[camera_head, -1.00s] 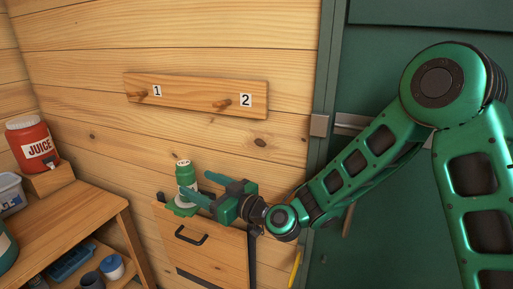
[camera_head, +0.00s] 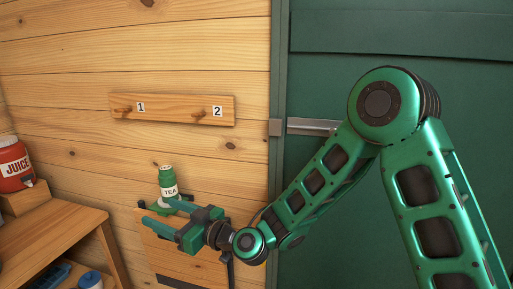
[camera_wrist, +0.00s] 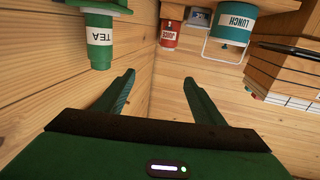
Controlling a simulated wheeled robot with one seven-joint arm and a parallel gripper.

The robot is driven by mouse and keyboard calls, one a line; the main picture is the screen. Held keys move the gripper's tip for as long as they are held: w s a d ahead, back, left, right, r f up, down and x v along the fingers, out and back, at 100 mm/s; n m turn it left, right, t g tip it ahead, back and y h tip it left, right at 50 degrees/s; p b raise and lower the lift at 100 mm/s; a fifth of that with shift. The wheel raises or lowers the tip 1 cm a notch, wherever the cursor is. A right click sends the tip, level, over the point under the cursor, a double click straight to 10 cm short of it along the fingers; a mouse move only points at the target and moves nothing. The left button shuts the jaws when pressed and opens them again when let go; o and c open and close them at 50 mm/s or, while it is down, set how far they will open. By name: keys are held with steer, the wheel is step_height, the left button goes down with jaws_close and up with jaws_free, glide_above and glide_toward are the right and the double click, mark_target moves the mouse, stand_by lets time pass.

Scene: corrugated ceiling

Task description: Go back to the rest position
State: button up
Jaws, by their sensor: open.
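My gripper (camera_head: 168,217) is open and empty in the head view, pointing left in front of a wooden drawer cabinet. A green bottle with a white TEA label (camera_head: 168,183) stands upright on a green base on the cabinet, just behind my fingers. In the wrist view my gripper (camera_wrist: 160,90) shows two spread fingers with nothing between them. The TEA bottle (camera_wrist: 99,38) appears upside down at the upper left there, apart from the fingers.
A pegboard (camera_head: 172,108) with pegs 1 and 2 hangs on the wall. A red JUICE jug (camera_head: 13,165) stands on a wooden block at left, above a wooden shelf (camera_head: 50,222). A green door (camera_head: 400,40) is behind my arm. A teal LUNCH container (camera_wrist: 233,25) shows in the wrist view.

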steer(key=s+d+f+m+g+h, duration=0.1)
steer(key=d+m+h, duration=0.45)
steer(key=d, duration=1.45)
steer(key=s+d+f+m+g+h, duration=0.15)
steer(key=d+h, duration=0.65)
steer(key=d, duration=1.3)
steer(key=s+d+m+g+h, duration=0.15)
steer(key=s+d+m, duration=0.25)
steer(key=s+d, duration=0.4)
steer(key=s+d+m+g+h, duration=0.15)
steer(key=s+d+m, duration=0.3)
steer(key=d, duration=0.55)
steer(key=s+d+m+g, duration=0.2)
steer(key=s+d+m, duration=0.2)
steer(key=s, duration=0.9)
steer(key=shift+d+f, duration=0.4)
steer(key=shift+d, duration=0.55)
steer(key=shift+y, duration=0.25)
